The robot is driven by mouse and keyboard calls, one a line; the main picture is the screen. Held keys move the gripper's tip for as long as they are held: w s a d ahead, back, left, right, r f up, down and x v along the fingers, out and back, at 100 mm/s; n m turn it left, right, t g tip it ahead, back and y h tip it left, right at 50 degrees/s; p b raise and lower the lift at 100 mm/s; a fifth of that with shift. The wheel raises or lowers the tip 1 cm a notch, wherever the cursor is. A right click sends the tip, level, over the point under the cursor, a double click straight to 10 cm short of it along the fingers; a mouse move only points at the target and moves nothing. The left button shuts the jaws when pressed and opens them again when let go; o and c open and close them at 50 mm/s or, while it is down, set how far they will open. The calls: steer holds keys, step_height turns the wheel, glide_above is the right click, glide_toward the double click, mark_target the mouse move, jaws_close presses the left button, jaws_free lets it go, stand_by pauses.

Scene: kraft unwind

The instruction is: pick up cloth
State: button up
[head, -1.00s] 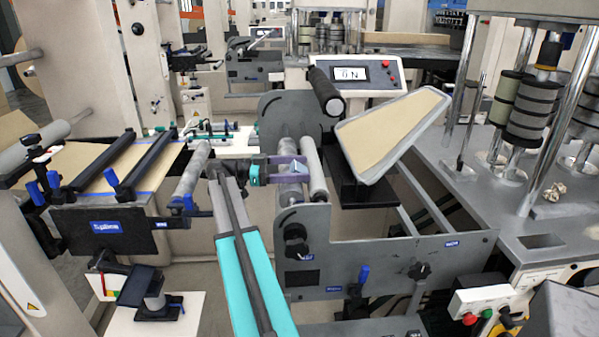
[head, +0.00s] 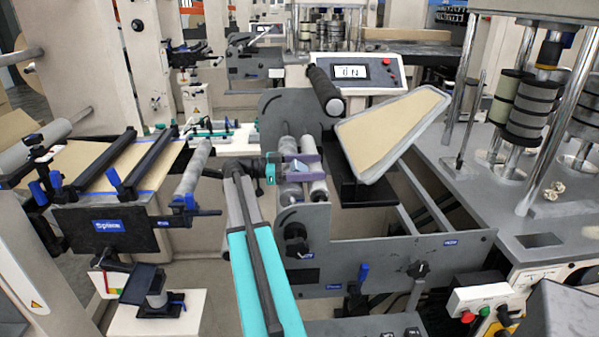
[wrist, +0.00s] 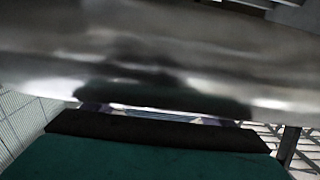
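My gripper (head: 306,168), teal with purple fingers, is at the grey rollers of the middle machine. Its fingers stand apart in the head view. A small pale blue piece (head: 297,166) shows between or behind them; it may be the cloth, but I cannot tell, and no grip on it is visible. In the wrist view a pale blue strip (wrist: 158,115) lies between the purple finger ends, partly hidden by a shiny roller (wrist: 150,50) that fills the upper picture.
Two grey rollers (head: 313,187) and a side plate (head: 400,262) are close around my gripper. A tilted tan tray (head: 390,130) stands to the right. A crumpled beige scrap (head: 553,190) lies on the right machine's deck. A display panel (head: 357,73) is behind.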

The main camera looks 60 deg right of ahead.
steer(key=c, duration=1.1)
steer(key=shift+o, duration=0.2)
step_height(320, 180, up, 10)
steer(key=b, duration=0.2)
stand_by(0.6)
